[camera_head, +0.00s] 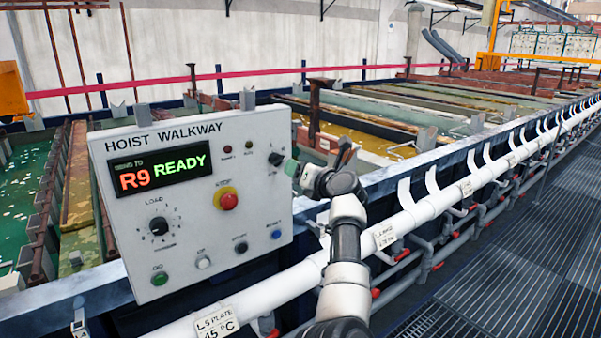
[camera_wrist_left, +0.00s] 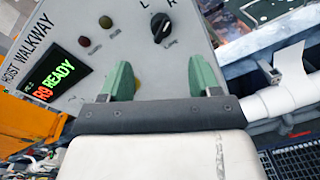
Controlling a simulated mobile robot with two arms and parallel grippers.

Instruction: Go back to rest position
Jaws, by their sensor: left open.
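The grey HOIST WALKWAY control panel (camera_head: 190,255) stands at the left-centre of the head view. Its display (camera_head: 160,174) reads R9 in red and READY in green. My left gripper (camera_head: 293,168) is at the panel's right edge, near the black L/R selector knob (camera_head: 275,158). In the left wrist view, my left gripper's green fingers (camera_wrist_left: 162,80) are apart with nothing between them. The selector knob (camera_wrist_left: 160,28) lies beyond the fingertips, apart from them. My right gripper is not in view.
A red stop button (camera_head: 228,201), a LOAD dial (camera_head: 159,226) and a row of push buttons are on the panel. Tanks of green and amber liquid lie behind it. A white pipe (camera_head: 420,215) runs along the tank side. Grating floor (camera_head: 500,290) at right is clear.

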